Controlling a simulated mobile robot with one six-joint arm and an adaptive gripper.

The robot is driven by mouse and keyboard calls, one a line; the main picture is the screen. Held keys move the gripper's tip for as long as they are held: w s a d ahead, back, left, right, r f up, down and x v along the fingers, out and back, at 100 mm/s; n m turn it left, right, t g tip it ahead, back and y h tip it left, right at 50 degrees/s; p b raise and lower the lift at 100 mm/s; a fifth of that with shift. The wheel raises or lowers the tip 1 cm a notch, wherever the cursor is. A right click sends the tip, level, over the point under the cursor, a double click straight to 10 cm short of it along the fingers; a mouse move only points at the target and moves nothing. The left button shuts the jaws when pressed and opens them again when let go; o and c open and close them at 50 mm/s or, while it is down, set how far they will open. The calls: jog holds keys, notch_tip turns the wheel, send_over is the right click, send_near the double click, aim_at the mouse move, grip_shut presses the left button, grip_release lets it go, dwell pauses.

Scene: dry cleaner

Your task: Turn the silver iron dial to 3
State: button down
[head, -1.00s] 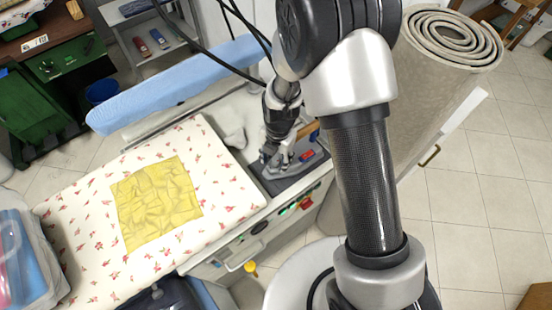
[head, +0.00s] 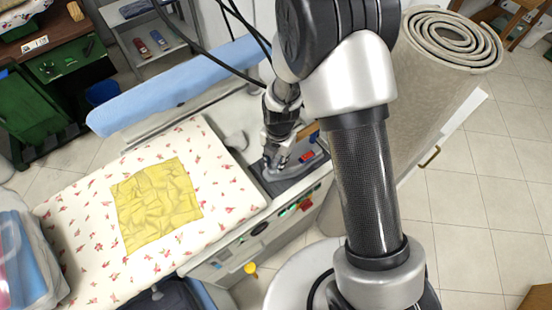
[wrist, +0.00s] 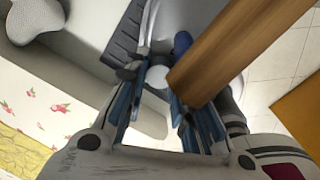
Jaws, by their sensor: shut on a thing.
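The silver iron (head: 312,158) rests on a dark pad (head: 276,188) at the right end of the ironing station, its wooden handle (wrist: 240,55) crossing the wrist view. My gripper (head: 275,163) reaches down at the iron's left end. In the wrist view its fingers (wrist: 155,88) are closed around a small pale round knob, which looks like the dial (wrist: 157,76). The fingers cover the dial's sides, and I cannot read any number or mark on it.
A blue sleeve board (head: 180,83) runs behind. Red and green controls (head: 302,203) line the front edge. A rolled carpet (head: 425,95) stands at right.

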jog(key=m, duration=0.4)
jog(key=shift+m+b, duration=0.35)
jog(key=shift+m, duration=0.05)
jog(key=c, duration=1.3)
grip_release()
jog(key=r, duration=1.2)
jog(key=shift+s+d, duration=0.15)
jog(key=shift+s, duration=0.1)
